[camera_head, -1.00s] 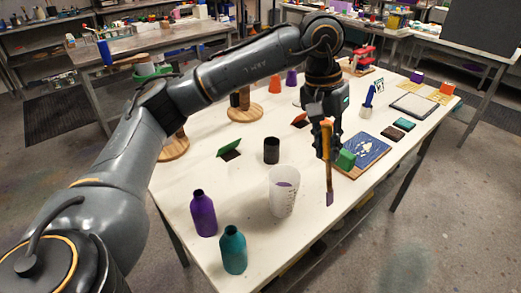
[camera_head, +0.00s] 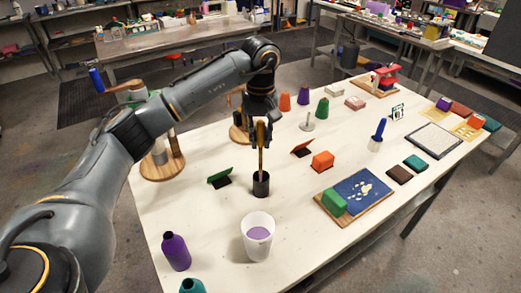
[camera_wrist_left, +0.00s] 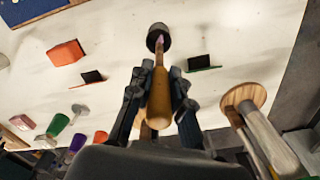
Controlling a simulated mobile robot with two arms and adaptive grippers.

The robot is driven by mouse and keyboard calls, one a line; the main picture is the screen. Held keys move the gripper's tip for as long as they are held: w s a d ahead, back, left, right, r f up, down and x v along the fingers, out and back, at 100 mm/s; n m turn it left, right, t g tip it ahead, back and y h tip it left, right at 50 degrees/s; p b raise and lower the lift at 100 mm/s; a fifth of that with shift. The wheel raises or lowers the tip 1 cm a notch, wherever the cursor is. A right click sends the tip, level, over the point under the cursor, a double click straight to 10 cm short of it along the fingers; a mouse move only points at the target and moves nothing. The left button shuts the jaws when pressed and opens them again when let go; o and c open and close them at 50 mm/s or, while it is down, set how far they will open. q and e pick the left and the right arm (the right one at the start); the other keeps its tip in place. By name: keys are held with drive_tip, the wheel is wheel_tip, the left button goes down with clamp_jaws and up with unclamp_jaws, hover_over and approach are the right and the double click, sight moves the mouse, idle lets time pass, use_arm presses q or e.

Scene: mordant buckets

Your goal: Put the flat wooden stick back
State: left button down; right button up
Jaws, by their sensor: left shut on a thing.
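The flat wooden stick (camera_head: 261,158) hangs upright below my left gripper (camera_head: 261,138), which is shut on its thick upper end. In the left wrist view the stick (camera_wrist_left: 159,80) runs between my gripper's fingers (camera_wrist_left: 155,100) and its lower tip is purple. The tip is at the mouth of a small black cup (camera_head: 261,187), which also shows in the left wrist view (camera_wrist_left: 157,31). I cannot tell how far the tip is inside the cup. A white translucent bucket (camera_head: 257,247) with purple content stands nearer the front. My right gripper is not in view.
A purple bottle (camera_head: 175,252) and a teal bottle (camera_head: 192,286) stand at the front left. An orange block (camera_head: 322,161) and a blue-topped board (camera_head: 364,190) lie to the right.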

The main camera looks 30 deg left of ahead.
sight(261, 155)
use_arm(q)
drive_tip(key=shift+w+f, duration=0.1)
drive_tip(key=shift+f, duration=0.2)
wheel_tip(261, 155, down, 3)
drive_tip(key=shift+f+p, duration=0.1)
drive_tip(key=shift+p, duration=0.6)
drive_tip(key=shift+f, duration=0.3)
drive_tip(key=c, duration=1.3)
unclamp_jaws()
drive_tip(key=shift+o, duration=0.2)
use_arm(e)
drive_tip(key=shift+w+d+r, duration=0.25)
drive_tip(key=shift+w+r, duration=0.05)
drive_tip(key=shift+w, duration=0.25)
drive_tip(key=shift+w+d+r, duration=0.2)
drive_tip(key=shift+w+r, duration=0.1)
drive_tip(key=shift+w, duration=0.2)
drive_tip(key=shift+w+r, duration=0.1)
